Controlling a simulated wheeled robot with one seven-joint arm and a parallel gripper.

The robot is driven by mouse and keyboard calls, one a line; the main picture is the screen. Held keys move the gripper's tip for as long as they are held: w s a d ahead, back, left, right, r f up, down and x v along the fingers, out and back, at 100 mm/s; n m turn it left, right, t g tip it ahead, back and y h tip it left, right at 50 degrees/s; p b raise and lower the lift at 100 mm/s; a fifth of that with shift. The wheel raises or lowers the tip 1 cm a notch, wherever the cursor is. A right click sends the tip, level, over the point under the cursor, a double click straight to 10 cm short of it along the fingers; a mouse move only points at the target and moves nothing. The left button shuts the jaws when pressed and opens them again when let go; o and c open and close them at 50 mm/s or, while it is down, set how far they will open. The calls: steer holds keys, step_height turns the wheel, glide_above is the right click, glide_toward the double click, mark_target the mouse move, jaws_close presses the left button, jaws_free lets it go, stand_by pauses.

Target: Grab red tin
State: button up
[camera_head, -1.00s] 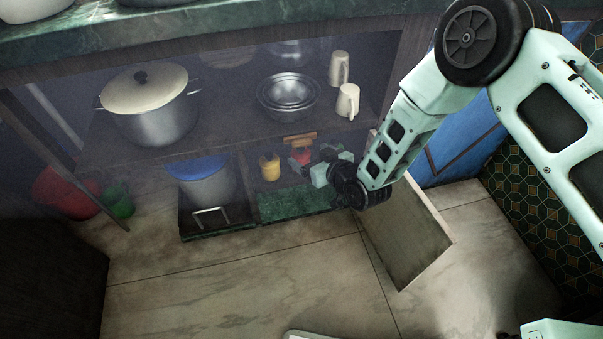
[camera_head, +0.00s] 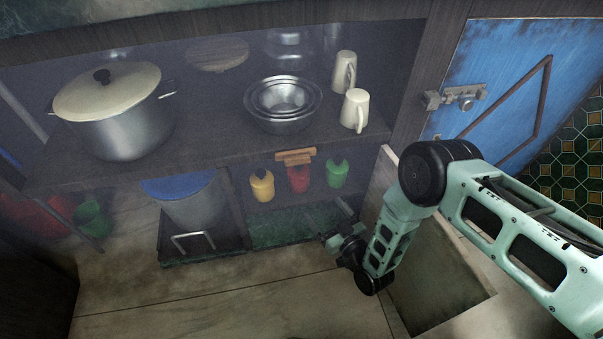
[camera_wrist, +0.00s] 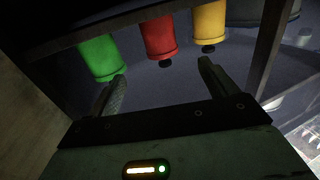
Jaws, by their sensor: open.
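The red tin (camera_head: 298,178) stands in the lower cabinet compartment between the yellow tin (camera_head: 262,185) and the green tin (camera_head: 337,173). In the wrist view everything appears upside down, with the red tin (camera_wrist: 158,38) at the top middle, the green tin (camera_wrist: 101,58) on its left and the yellow tin (camera_wrist: 209,26) on its right. My gripper (camera_head: 331,222) is at the compartment's front, below and right of the red tin. In the wrist view the fingers of my gripper (camera_wrist: 162,76) are spread apart with nothing between them, and the red tin lies beyond the gap.
A wooden piece (camera_head: 295,156) sits just above the red tin. An opened door panel (camera_head: 437,283) stands right of the compartment, close to my arm. A grey bin with a blue lid (camera_head: 193,203) is to the left. A shelf above holds a pot (camera_head: 118,118), bowls and mugs.

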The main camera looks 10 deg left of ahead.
mark_target(305, 183)
steer(key=b+x, duration=0.5)
steer(key=x, duration=0.7)
steer(key=shift+w+f+b, duration=0.15)
steer(key=shift+b, duration=0.2)
steer(key=b+x, duration=0.3)
steer(key=x, duration=0.2)
steer(key=shift+a+f+b, duration=0.1)
steer(key=shift+f+b, duration=0.1)
steer(key=shift+b, duration=0.2)
steer(key=shift+w+a+r, duration=0.1)
steer(key=c, duration=1.1)
